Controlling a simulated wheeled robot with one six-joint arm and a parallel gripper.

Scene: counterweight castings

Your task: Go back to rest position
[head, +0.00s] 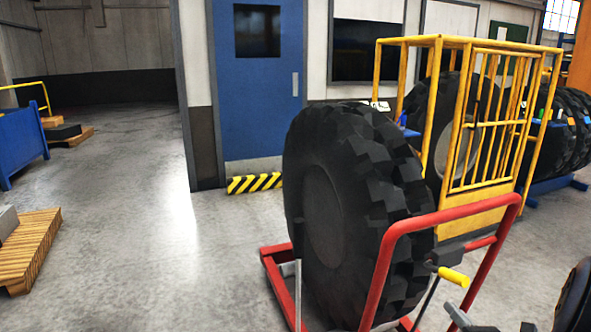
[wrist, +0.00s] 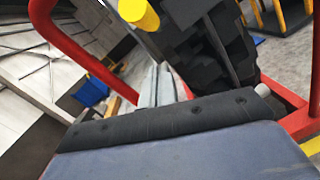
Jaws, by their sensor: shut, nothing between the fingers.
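My gripper (wrist: 160,86) shows in the wrist view as two grey fingers lying close together, shut with nothing between them. In the head view, its grey tip (head: 456,314) shows low at the right, just below a yellow handle grip (head: 453,276). The grip also shows in the wrist view (wrist: 139,14), above the fingers. A red tubular frame (head: 388,258) stands around a big black tyre (head: 325,205), which is upright. Both are close to my gripper; whether it touches the frame cannot be told.
A yellow cage (head: 437,105) stands behind the tyre, with more tyres (head: 575,120) at the far right. A blue door (head: 258,95) is at the back. A wooden pallet (head: 30,250) and a blue bin (head: 22,140) are at the left. The floor between is clear.

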